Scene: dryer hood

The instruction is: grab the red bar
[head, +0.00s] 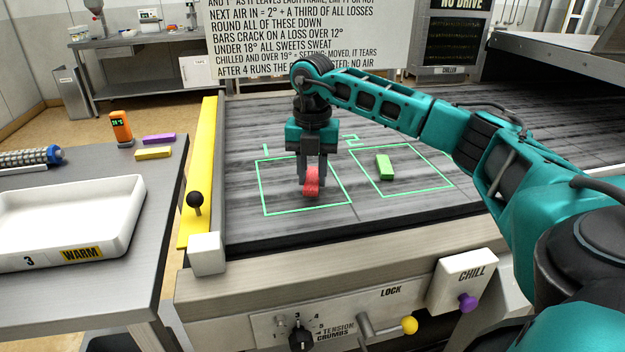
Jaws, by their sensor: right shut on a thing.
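The red bar (312,187) is in the left green-outlined frame on the dark belt. My right gripper (313,176) points down over it, with its fingers closed about the bar. The fingers hide part of the bar, and I cannot tell whether it touches the belt. My left gripper is not in view.
A green bar (384,167) lies in the right outlined frame. A yellow rail (205,150) with a black-knobbed lever edges the belt. On the left table are a white tray (75,215), a yellow bar (153,153), a purple bar (160,138) and an orange meter (121,128).

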